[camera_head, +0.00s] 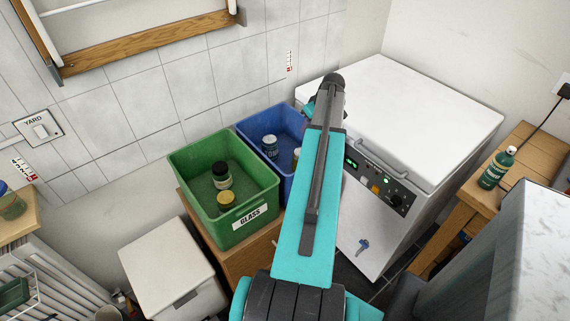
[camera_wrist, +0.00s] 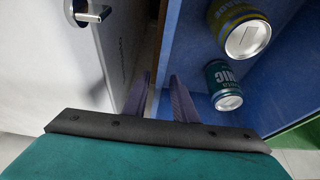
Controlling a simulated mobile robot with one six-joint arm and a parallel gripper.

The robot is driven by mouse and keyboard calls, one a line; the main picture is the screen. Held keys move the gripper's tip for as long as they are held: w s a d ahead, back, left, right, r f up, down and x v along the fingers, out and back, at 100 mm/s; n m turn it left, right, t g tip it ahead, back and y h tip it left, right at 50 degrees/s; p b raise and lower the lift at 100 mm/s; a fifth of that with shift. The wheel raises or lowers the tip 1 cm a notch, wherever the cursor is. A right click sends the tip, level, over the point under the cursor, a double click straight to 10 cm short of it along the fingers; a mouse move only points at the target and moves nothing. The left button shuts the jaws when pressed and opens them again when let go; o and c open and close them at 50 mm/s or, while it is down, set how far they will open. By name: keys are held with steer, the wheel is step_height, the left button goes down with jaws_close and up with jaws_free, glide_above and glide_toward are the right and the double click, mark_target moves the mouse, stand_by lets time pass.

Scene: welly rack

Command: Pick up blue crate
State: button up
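The blue crate (camera_head: 287,117) stands upright between the green crate and the white machine, partly hidden by my arm. It holds cans; a blue-grey can (camera_head: 270,147) shows in the head view. In the wrist view the blue crate (camera_wrist: 182,45) fills the right side, with a teal can (camera_wrist: 224,85) and a yellow-banded can (camera_wrist: 240,32) inside. My gripper (camera_wrist: 160,76) has its two fingers apart, one on each side of the crate's wall nearest the machine. Contact with the wall cannot be told. In the head view my arm hides the fingers.
The green crate (camera_head: 181,160), labelled GLASS, touches or nearly touches the blue crate on the left. A white bin (camera_head: 165,262) stands front left. A wooden bench (camera_head: 535,145) holds a green bottle (camera_head: 497,167).

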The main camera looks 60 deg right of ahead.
steer(key=shift+p+x, duration=0.35)
steer(key=shift+x, duration=1.25)
jaws_close()
steer(key=shift+r, duration=0.1)
stand_by(0.5)
